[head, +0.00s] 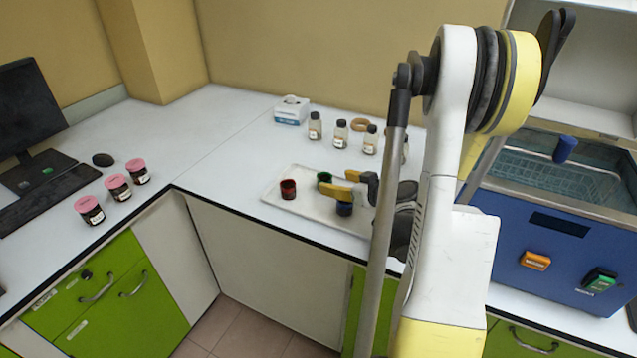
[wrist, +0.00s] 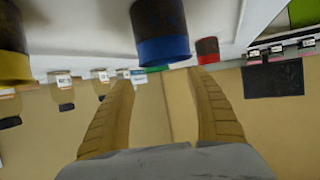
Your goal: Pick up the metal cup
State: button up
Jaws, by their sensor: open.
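Small cups with coloured rims stand on a pale tray (head: 299,207); I cannot tell which is the metal cup. In the head view, a red cup (head: 288,189) is left, a green cup (head: 324,180) behind, and a blue cup (head: 345,209) below my gripper (head: 337,185). The green cup (wrist: 155,69) is farther off, seen between the fingertips. My gripper (wrist: 160,76) is open, with nothing between its fingers.
Several bottles (head: 341,133) and a cork ring (head: 360,125) stand behind the tray, with a tissue box (head: 292,110). Pink-lidded jars (head: 118,188) are on the left counter. A blue bath (head: 550,230) is right.

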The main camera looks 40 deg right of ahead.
aim_at(321, 177)
jog(key=b+x, duration=0.1)
jog(key=x, duration=0.4)
jog(key=b+x, duration=0.1)
jog(key=x, duration=0.1)
jog(key=shift+d+f+b, duration=0.25)
jog(key=shift+f+b, duration=0.05)
jog(key=shift+b, duration=0.05)
jog(key=shift+r, duration=0.15)
jog(key=c, duration=1.3)
